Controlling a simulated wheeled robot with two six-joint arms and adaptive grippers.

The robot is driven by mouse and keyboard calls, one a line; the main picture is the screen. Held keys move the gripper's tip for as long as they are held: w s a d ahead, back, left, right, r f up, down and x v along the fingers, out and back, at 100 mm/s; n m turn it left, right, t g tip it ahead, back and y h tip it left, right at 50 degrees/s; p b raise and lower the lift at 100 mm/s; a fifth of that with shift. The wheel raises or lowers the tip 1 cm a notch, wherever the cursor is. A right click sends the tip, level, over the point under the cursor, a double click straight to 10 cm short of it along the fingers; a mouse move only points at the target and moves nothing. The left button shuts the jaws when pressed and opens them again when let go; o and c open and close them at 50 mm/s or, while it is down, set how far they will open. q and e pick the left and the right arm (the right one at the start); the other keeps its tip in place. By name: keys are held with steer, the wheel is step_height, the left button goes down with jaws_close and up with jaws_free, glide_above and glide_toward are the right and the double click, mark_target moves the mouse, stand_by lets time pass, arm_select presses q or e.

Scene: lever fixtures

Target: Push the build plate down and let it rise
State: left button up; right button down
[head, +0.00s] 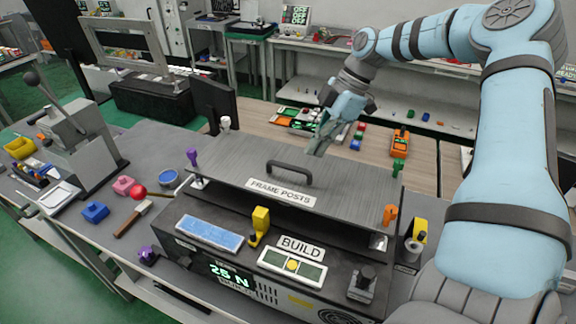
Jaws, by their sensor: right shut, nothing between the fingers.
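The build plate (240,156) is a flat grey plate with a dark arched handle (289,170) and a "FRAME POSTS" label (281,193). It sits raised over a dark base unit (175,222), with a dark gap under its front edge. Coloured knobs stand at its corners: purple (192,158), white (225,123), green (398,167) and orange (390,214). My right gripper (319,147) is shut and empty, pointing down at the plate's rear part behind the handle. I cannot tell whether its tips touch the plate. My left gripper is out of view.
The base front has a lit display reading "25 N" (229,275), a "BUILD" label (300,247), a yellow lever (260,222) and a blue panel (209,233).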

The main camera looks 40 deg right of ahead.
steer(key=v, duration=0.8)
steer(key=shift+s+d+r, duration=0.2)
steer(key=shift+d, duration=0.05)
